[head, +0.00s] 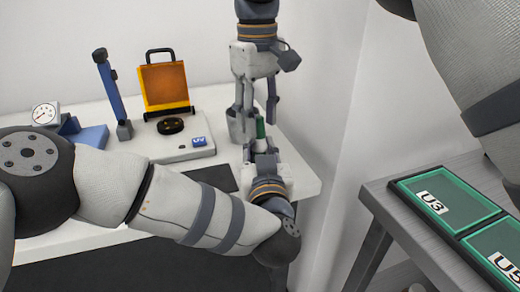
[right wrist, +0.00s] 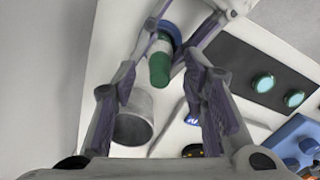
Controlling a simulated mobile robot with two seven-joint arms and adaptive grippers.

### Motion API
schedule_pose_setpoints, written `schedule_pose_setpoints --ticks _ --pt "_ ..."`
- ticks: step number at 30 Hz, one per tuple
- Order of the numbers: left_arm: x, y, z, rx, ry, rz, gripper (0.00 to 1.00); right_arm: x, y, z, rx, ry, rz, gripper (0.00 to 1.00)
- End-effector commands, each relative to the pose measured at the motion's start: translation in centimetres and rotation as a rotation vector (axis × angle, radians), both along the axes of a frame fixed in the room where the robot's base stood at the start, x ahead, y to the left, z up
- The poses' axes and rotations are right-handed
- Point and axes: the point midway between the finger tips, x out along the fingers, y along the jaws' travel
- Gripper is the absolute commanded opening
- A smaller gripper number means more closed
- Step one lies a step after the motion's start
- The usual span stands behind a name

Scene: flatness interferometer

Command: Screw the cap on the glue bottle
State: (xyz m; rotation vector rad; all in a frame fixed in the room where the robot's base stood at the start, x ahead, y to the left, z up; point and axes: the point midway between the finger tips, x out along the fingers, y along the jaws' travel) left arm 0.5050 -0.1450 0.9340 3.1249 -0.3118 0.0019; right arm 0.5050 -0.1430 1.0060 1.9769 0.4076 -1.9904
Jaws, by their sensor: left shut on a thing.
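The glue bottle (head: 260,146) stands roughly upright, with a white body and a green top piece (head: 260,127). The bottle (right wrist: 161,47) and the green piece (right wrist: 160,70) also show in the right wrist view. I cannot tell whether the green piece is a separate cap or how tightly it sits. My left gripper (head: 262,156) is shut on the bottle's lower part and hides it. My right gripper (head: 256,112) points down from above, its fingers spread on either side above the green top. In the right wrist view its fingers (right wrist: 162,112) are apart with nothing gripped.
A grey metal cup (right wrist: 133,122) stands on the white table (head: 215,104) near the wall. To the left are an instrument base (head: 172,145), an orange panel (head: 164,86), a blue post (head: 110,88) and a dial gauge (head: 45,113). Green trays (head: 450,198) lie on a grey side table.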

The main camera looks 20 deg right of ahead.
Motion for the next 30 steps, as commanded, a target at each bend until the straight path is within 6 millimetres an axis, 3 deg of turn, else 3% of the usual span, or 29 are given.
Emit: schedule_pose_setpoints --ticks 3,9,19,20,23,30 --pt "0.0 0.0 0.0 0.000 0.001 0.000 0.00 0.1 0.1 2.4 0.002 -0.005 0.001 0.40" --pt "0.0 0.0 -0.1 0.000 0.001 0.000 0.00 0.1 0.1 5.2 0.000 -0.002 0.001 0.40" --pt "0.0 0.0 -0.1 0.000 0.001 0.000 0.00 0.0 0.1 5.9 0.000 0.000 0.000 0.40" --pt "0.0 0.0 -0.1 0.000 0.001 0.000 0.27 0.0 0.1 5.9 0.000 0.000 0.000 0.40" --pt "0.0 0.0 0.0 0.000 0.001 0.000 0.48 0.0 0.1 5.9 -0.001 0.000 0.000 0.40" --pt "0.0 0.0 0.0 0.000 0.001 0.000 0.48 0.0 0.1 5.9 -0.001 0.000 0.000 0.40"
